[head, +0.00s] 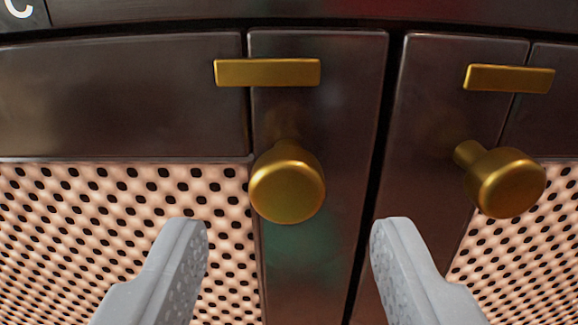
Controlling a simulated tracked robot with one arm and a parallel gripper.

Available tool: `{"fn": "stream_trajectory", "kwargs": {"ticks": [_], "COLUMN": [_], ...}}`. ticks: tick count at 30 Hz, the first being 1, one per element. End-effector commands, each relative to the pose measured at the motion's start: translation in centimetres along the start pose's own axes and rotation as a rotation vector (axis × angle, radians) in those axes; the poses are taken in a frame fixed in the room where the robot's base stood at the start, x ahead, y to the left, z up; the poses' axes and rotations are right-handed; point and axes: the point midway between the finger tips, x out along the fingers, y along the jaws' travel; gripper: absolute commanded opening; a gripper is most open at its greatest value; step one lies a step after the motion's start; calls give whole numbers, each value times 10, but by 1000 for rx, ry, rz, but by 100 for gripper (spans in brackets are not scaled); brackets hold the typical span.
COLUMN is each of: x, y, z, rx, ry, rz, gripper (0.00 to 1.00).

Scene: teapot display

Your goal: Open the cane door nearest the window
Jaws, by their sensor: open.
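Two cane doors with dark, glossy frames show side by side, split by a dark vertical gap. The left cane door (310,240) has a round brass knob (287,182) on its frame near the gap. The right cane door (425,150) has a matching brass knob (505,183). My gripper (288,228) is open and empty, one grey finger on each side below the left knob. Its right finger is in front of the gap and the right door's frame. The fingers are not closed on either knob. No window is in view, so I cannot tell which door is nearest it.
Brass plates sit above the knobs, one on the left (267,72) and one on the right (509,78). A dark top edge (350,12) runs above the doors.

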Motion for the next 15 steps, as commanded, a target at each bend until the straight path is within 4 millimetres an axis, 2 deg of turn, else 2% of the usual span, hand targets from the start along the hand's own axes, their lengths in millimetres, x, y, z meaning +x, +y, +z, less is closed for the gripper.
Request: {"fn": "stream_trajectory", "kwargs": {"ticks": [6, 15], "x": [20, 29], "y": [0, -1], "z": [-2, -1], "rx": [1, 1], "ry": [4, 2], "rz": [-1, -1], "gripper": [49, 49]}}
